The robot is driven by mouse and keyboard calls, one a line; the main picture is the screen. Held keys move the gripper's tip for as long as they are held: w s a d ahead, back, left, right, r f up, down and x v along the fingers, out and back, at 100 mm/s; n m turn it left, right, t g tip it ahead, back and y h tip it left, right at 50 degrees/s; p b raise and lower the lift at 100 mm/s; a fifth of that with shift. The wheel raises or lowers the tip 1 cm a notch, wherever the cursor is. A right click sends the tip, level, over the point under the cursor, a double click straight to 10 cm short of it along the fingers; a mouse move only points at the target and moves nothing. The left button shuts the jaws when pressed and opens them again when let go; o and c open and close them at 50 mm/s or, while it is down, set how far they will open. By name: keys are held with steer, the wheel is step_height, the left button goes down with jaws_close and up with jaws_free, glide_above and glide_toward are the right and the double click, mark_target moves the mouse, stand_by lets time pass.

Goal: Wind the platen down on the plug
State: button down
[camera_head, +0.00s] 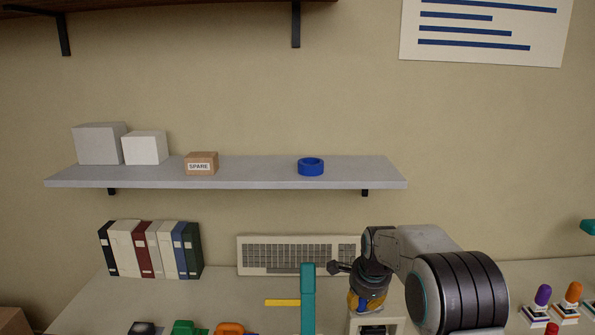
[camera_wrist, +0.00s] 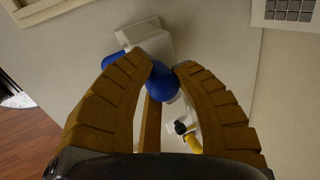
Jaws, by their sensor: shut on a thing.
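My gripper (camera_head: 366,303) points down over a pale boxy fixture (camera_head: 393,326) at the bottom edge of the head view. In the wrist view, my gripper's two tan fingers (camera_wrist: 162,72) are closed on a rounded blue handle (camera_wrist: 160,84). A bit of blue also shows between the fingers in the head view. Beyond the handle is a pale body (camera_wrist: 148,38) with another blue part (camera_wrist: 113,59) at its left. A small white piece with black and yellow parts (camera_wrist: 193,143) shows between the fingers. I cannot clearly make out the platen or the plug.
A teal post (camera_head: 308,299) with a yellow bar (camera_head: 283,302) stands left of my gripper. A keyboard (camera_head: 298,254) leans at the wall behind. Coloured knobs (camera_head: 543,295) stand at right, and green (camera_head: 184,327) and orange (camera_head: 229,328) things at lower left. A shelf (camera_head: 250,176) hangs above.

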steer(key=shift+s+f, duration=0.1)
steer(key=shift+s+d+f+b, duration=0.1)
steer(key=shift+s+d+b, duration=0.3)
steer(key=shift+s+b, duration=0.25)
steer(key=shift+s+d+b, duration=0.35)
steer(key=shift+s+d, duration=0.1)
steer(key=shift+s, duration=0.1)
steer(key=c, duration=1.1)
jaws_free()
steer(key=shift+w, duration=0.1)
steer(key=shift+c, duration=0.2)
steer(key=shift+r, duration=0.3)
step_height(320, 180, up, 7)
steer(key=p, duration=0.5)
steer(key=shift+p, duration=0.35)
